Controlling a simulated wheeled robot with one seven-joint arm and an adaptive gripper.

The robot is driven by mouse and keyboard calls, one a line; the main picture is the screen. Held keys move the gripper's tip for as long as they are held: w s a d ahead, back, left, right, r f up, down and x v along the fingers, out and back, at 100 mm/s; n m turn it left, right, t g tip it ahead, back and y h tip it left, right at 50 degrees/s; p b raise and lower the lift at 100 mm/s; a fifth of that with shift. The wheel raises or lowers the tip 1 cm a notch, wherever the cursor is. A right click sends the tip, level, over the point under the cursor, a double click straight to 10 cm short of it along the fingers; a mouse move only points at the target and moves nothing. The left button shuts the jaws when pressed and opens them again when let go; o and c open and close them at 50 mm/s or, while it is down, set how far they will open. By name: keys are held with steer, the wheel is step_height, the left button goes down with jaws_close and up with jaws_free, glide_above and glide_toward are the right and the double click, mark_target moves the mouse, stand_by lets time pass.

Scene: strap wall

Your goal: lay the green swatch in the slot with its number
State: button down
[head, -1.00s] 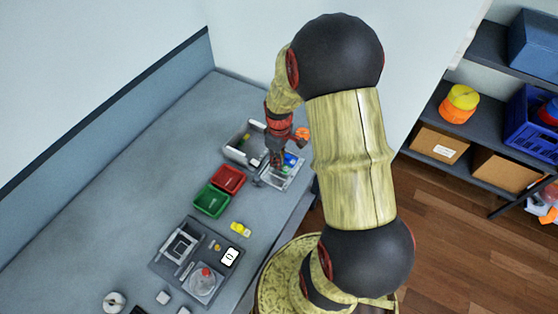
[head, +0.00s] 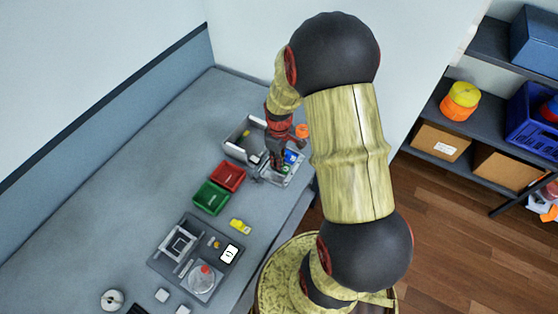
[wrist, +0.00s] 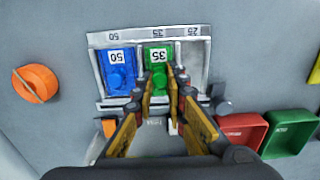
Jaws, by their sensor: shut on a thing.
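The green swatch (wrist: 158,57) carries the number 35 and a round knob. It lies in or just over the middle slot, marked 35, of the grey slot tray (wrist: 197,45) in the wrist view; whether it rests on the slot floor I cannot tell. My gripper (wrist: 159,88) is shut on its near end, and the fingers hide part of it. The blue swatch (wrist: 118,72), numbered 50, lies in the left slot, marked 50. The right slot, marked 25, is empty. In the head view my gripper (head: 278,168) is over the tray, which is partly hidden.
A red bin (head: 227,176) and a green bin (head: 211,197) stand beside the tray. A grey open box (head: 236,150) stands behind it. An orange round object (wrist: 36,83) is left of the tray in the wrist view. A dark equipment tray (head: 180,272) lies nearer the front.

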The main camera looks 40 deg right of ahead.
steer(key=shift+f, duration=0.2)
stand_by(0.5)
steer(key=c, duration=1.7)
jaws_free()
steer(key=shift+o, duration=0.2)
steer(key=o, duration=0.4)
steer(key=shift+c, duration=0.2)
steer(key=shift+r, duration=0.1)
steer(key=shift+r+p, duration=2.3)
steer(key=shift+r, duration=0.7)
steer(key=shift+c, duration=0.4)
